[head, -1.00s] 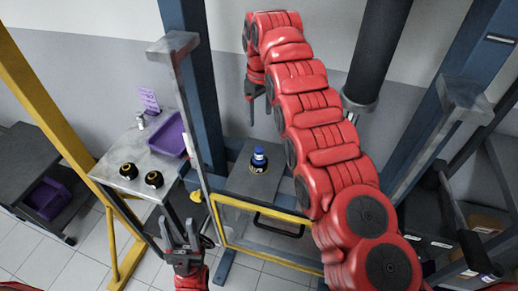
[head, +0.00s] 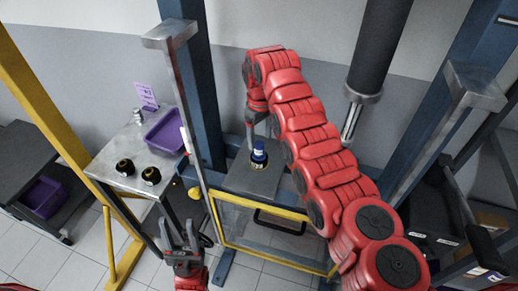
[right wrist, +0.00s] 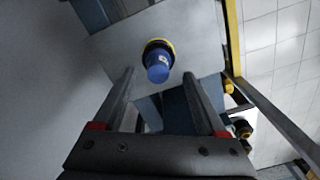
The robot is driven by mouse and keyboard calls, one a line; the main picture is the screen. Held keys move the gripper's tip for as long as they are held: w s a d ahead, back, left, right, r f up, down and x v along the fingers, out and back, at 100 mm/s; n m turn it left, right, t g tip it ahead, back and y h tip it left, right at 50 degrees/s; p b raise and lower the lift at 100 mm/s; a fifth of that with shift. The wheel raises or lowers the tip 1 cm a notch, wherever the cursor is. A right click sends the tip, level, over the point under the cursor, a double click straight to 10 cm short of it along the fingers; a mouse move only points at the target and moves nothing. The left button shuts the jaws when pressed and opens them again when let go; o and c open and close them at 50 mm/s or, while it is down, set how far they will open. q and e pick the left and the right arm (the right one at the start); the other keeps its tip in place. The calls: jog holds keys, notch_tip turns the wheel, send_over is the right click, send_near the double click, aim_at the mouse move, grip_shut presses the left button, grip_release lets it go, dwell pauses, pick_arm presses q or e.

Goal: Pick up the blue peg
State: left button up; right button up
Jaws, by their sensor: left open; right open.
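The blue peg (head: 259,153) stands upright in a black and yellow round base (head: 257,165) on a grey plate (head: 240,181). It also shows in the right wrist view (right wrist: 157,66), beyond and roughly between the two fingers. My right gripper (head: 259,131) is open and empty, pointing down just above and behind the peg in the head view. In the right wrist view my right gripper (right wrist: 158,76) has its fingers spread wide, apart from the peg. My left gripper (head: 178,228) is open and empty at the lower left, far from the peg.
A yellow-framed clear guard (head: 262,225) stands in front of the plate, and a blue post (head: 197,80) rises beside it. A black press cylinder (head: 378,50) hangs to the right. The left side table (head: 128,160) holds a purple bin (head: 165,131) and two black round parts (head: 151,175).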

aim_at(259, 144)
jog(key=f+p, duration=0.1)
jog(key=f, duration=0.1)
jog(key=f+p, duration=0.2)
jog(key=f, duration=0.1)
jog(key=shift+w+a, duration=0.1)
jog(key=shift+w, duration=0.1)
jog(key=shift+w+f, duration=0.1)
jog(key=shift+f, duration=0.2)
grip_shut()
